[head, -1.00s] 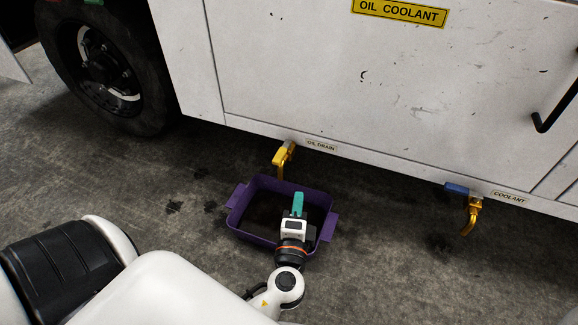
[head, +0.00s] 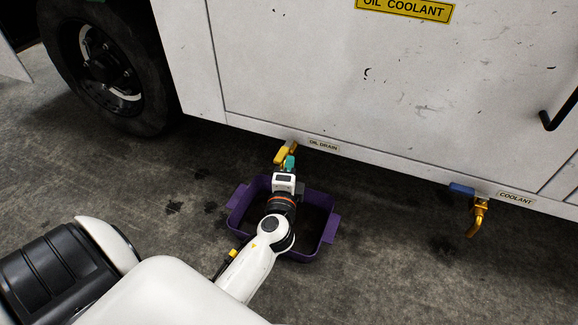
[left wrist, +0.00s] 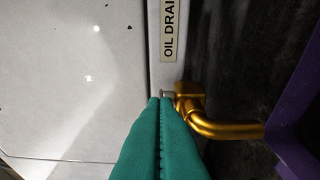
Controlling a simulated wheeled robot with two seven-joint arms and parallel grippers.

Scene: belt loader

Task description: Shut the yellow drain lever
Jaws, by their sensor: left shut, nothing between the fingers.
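The yellow drain lever (head: 281,155) sits on the oil drain valve under the lower edge of the white panel, beside the OIL DRAIN label (head: 324,145). My left gripper (head: 290,161) has its teal fingers shut and empty, right beside the lever in the head view; I cannot tell if they touch. In the left wrist view the shut fingers (left wrist: 162,105) point at the valve's base, and the brass drain spout (left wrist: 230,131) bends away to the right. The lever is not clearly seen there; the fingers may hide it. My right gripper is out of view.
A purple pan (head: 326,229) with dark contents stands on the floor below the drain, under my left arm. A blue-handled coolant valve (head: 462,189) is to the right. A black wheel (head: 105,75) is at the upper left. Floor between the valves is clear.

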